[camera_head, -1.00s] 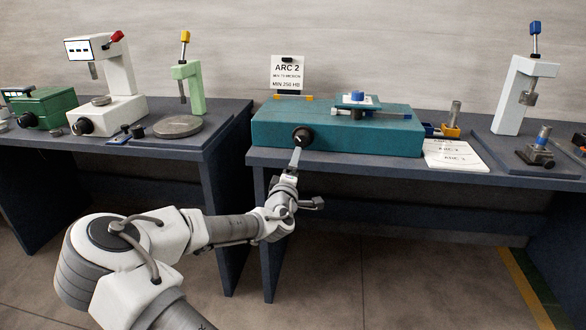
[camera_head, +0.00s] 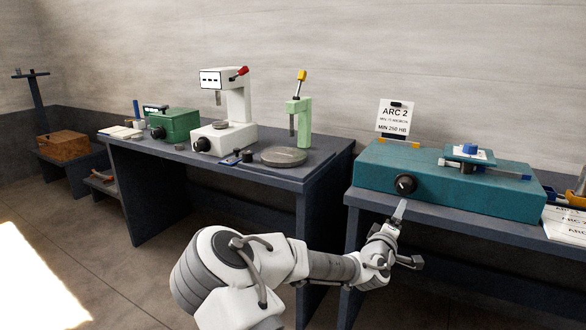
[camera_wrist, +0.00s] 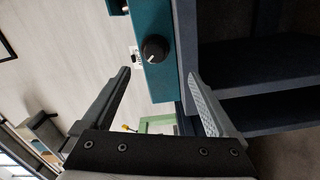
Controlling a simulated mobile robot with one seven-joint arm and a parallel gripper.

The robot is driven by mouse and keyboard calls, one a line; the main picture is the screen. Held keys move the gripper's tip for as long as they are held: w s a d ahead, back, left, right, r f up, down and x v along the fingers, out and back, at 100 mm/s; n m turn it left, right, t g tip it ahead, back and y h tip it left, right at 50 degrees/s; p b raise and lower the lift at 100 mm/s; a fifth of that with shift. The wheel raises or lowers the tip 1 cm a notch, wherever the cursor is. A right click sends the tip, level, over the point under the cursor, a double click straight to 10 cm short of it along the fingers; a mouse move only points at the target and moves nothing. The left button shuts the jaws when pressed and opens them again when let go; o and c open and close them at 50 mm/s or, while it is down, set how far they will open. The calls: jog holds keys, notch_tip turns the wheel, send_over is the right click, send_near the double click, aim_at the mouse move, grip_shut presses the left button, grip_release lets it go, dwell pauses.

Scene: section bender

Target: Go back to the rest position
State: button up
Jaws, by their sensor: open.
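My gripper (camera_head: 399,212) is at the front edge of the right bench, just below the black knob (camera_head: 405,184) of the teal machine (camera_head: 450,195). In the wrist view my gripper (camera_wrist: 165,95) has its two fingers spread wide with nothing between them. The knob (camera_wrist: 155,48) and part of the teal machine (camera_wrist: 153,82) show beyond the fingers in that view. I cannot tell from the head view how far the fingers are from the knob.
The right bench (camera_head: 370,205) and left bench (camera_head: 300,178) stand apart with a gap. The left one carries a white press (camera_head: 238,105), a green press (camera_head: 299,115), a green box (camera_head: 178,125) and a round plate (camera_head: 284,156). Floor on the left is clear.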

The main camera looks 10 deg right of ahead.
jog(key=s+f+m+g+y, duration=0.4)
jog(key=s+f+m+g, duration=0.2)
jog(key=s+f+m, duration=0.15)
jog(key=s+a+r+g+y, duration=0.1)
jog(key=s+a+r+y, duration=0.3)
jog(key=s+a, duration=0.35)
jog(key=s+a+r+g+y, duration=0.1)
jog(key=s+a+r+y, duration=0.2)
jog(key=s+a+r, duration=0.65)
jog(key=s+a, duration=0.1)
jog(key=s, duration=0.4)
jog(key=s+a+r, duration=0.1)
jog(key=s+a, duration=0.1)
jog(key=s, duration=0.5)
notch_tip(320, 180, up, 20)
jog(key=p, duration=2)
jog(key=shift+a+r+g, duration=0.2)
jog(key=shift+r+g, duration=0.05)
jog(key=shift+g, duration=0.15)
